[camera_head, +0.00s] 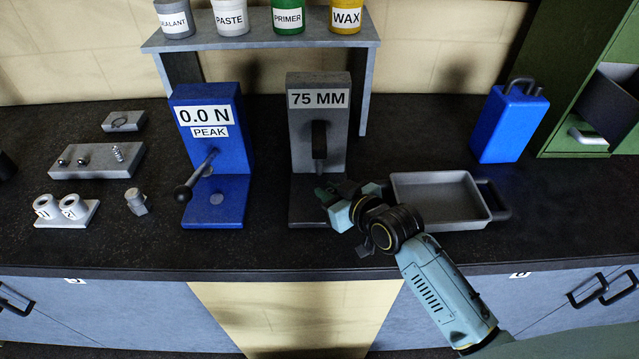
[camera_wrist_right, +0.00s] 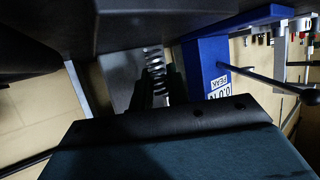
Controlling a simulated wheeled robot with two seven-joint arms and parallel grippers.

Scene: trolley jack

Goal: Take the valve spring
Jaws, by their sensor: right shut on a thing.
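A coiled metal valve spring (camera_wrist_right: 154,62) shows in the right wrist view between the dark fingers of my right gripper (camera_wrist_right: 160,86), which is shut on it. In the head view my right gripper (camera_head: 328,194) is at the base of the grey 75 MM gauge (camera_head: 300,140), below its dark plunger. The spring in its fingers cannot be made out there. Another small spring (camera_head: 118,152) stands on a grey block (camera_head: 100,165) at the left. My left gripper is not in view.
The blue 0.0 N tester (camera_head: 236,150) with its lever stands left of the gauge. A grey tray (camera_head: 435,197) lies right of it, beside my right arm. A blue can (camera_head: 508,125) stands behind. A shelf (camera_head: 262,38) with cans is at the back. Two numbered cups (camera_head: 70,205) stand at left.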

